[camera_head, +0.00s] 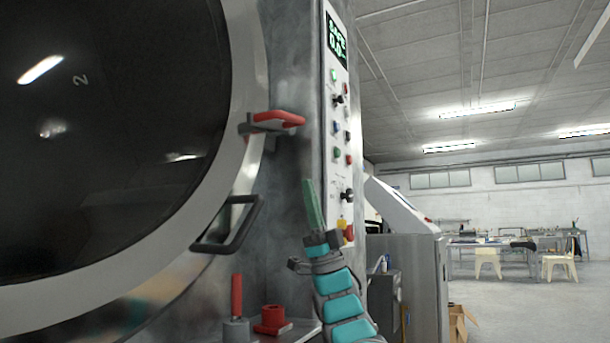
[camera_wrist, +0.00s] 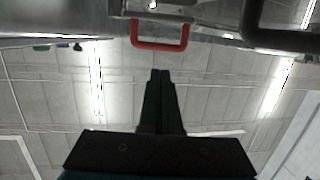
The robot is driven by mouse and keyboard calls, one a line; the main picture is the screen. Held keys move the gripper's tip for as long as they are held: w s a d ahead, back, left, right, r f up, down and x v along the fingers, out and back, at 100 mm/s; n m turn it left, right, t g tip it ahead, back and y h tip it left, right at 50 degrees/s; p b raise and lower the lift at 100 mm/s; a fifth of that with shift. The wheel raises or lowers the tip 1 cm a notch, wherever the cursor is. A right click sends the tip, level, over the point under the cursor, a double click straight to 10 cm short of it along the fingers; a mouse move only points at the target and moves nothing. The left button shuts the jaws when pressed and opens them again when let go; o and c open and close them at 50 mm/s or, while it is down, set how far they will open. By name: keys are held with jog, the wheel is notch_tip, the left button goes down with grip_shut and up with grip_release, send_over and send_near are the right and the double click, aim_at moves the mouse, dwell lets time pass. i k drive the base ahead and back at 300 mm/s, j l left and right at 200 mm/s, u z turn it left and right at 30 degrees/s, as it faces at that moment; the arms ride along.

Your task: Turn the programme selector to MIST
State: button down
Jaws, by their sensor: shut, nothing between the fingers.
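The control panel (camera_head: 341,62) is a narrow pale strip on the washer's front, seen at a steep angle. It carries two black knobs, an upper one (camera_head: 338,99) and a lower one (camera_head: 347,195). I cannot read their labels, so I cannot tell which is the programme selector or where it points. My gripper (camera_head: 308,183) points up, with its green fingers shut and empty. In the picture it is left of the lower knob, apart from it. In the wrist view its fingertips (camera_wrist: 160,74) are together, and neither knob can be made out.
A red latch handle (camera_head: 279,118) juts from the door rim above my gripper; it also shows in the wrist view (camera_wrist: 160,45). A black door handle (camera_head: 228,222) is at left. A grey cabinet (camera_head: 412,265) is at right.

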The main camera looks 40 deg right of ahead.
aim_at(348, 196)
jog(key=k, duration=1)
